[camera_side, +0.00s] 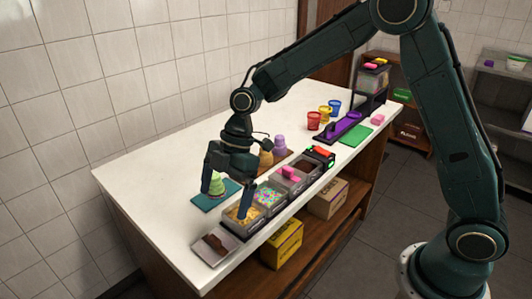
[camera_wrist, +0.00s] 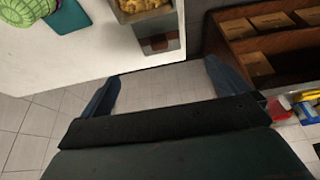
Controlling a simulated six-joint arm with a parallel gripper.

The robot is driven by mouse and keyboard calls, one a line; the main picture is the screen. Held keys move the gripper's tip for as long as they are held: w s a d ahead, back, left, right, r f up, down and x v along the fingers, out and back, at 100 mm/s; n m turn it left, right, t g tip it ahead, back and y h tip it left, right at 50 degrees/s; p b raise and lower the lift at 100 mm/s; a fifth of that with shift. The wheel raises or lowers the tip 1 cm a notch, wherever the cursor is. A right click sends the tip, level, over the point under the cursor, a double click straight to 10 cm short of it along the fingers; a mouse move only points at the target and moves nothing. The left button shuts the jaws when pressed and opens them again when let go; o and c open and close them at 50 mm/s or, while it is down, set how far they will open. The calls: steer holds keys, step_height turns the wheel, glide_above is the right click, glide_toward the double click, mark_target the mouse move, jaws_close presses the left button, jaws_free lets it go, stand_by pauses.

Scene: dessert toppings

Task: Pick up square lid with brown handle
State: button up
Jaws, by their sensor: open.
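The square lid with brown handle (camera_side: 216,244) is grey and lies on the near end of the white counter, at the end of the row of topping containers. In the wrist view the lid (camera_wrist: 158,36) is at the top, beyond the fingertips. My gripper (camera_side: 226,199) is open and empty, with its fingers spread wide. In the side view one finger overlaps the container of yellow topping and the other overlaps the green cup; I cannot tell its height above them. In the wrist view my gripper (camera_wrist: 164,82) has nothing between its fingers.
The yellow topping container (camera_side: 247,212) stands right beside the lid, then the sprinkle container (camera_side: 270,196) and a pink-handled lid (camera_side: 291,174). The counter's front edge is close to the lid.

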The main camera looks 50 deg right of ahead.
mark_target(214, 238)
steer(key=x, duration=0.6)
steer(key=shift+a+f, duration=0.1)
steer(key=shift+f, duration=0.25)
steer(key=shift+x, duration=2.6)
steer(key=c, duration=1)
steer(key=shift+c, duration=0.2)
steer(key=shift+r, duration=0.15)
step_height(214, 238, up, 20)
